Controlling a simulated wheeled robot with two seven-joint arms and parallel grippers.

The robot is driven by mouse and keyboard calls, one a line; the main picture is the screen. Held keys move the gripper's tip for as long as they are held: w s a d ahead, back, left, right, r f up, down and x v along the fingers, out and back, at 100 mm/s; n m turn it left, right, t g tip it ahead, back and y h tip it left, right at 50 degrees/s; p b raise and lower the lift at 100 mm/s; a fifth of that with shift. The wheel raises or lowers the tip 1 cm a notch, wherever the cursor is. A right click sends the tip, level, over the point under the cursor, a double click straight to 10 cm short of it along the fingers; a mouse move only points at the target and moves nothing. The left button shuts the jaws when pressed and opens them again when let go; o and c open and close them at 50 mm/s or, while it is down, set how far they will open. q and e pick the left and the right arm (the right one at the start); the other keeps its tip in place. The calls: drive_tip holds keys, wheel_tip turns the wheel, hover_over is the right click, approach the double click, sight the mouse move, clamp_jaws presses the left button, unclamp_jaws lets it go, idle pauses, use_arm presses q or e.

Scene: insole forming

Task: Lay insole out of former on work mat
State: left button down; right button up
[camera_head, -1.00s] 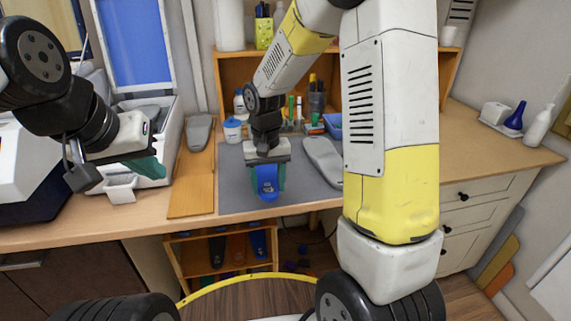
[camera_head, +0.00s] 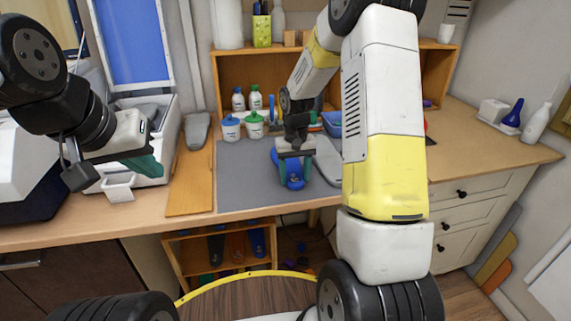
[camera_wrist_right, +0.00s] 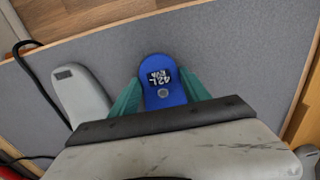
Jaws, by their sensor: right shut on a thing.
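A blue insole (camera_head: 294,172) is between the teal fingers of my right gripper (camera_head: 292,168), over the grey work mat (camera_head: 240,190). In the right wrist view the blue insole (camera_wrist_right: 160,78) carries a dark label reading "42L EVA", and the right gripper (camera_wrist_right: 162,95) has one finger on each side of it. I cannot tell whether the insole touches the mat. The former (camera_head: 160,110), a white machine with a raised blue panel, stands open at the left. My left gripper (camera_head: 148,163) is in front of it; its finger gap is unclear.
A grey insole shape (camera_wrist_right: 82,92) lies on the mat beside the blue one, partly behind my right arm in the head view. Another grey shape (camera_head: 197,130) lies on a wooden board (camera_head: 190,185). Jars and bottles (camera_head: 254,125) stand behind the mat. The mat's left part is clear.

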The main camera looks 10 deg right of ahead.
drive_tip(key=shift+f, duration=0.1)
drive_tip(key=o, duration=1.3)
drive_tip(key=shift+o, duration=0.2)
drive_tip(key=s+r+t, duration=0.1)
drive_tip(key=s+r, duration=0.1)
drive_tip(key=r, duration=0.7)
drive_tip(key=s+r, duration=0.3)
drive_tip(key=r, duration=0.6)
drive_tip(key=s+a+r+t+y, duration=0.1)
drive_tip(key=s+r+t, duration=0.1)
drive_tip(key=s, duration=0.7)
drive_tip(key=s+a+r+t+y, duration=0.1)
drive_tip(key=s+r+t, duration=0.2)
drive_tip(key=s, duration=0.7)
drive_tip(key=shift+s+r, duration=0.15)
drive_tip(key=shift+r, duration=0.4)
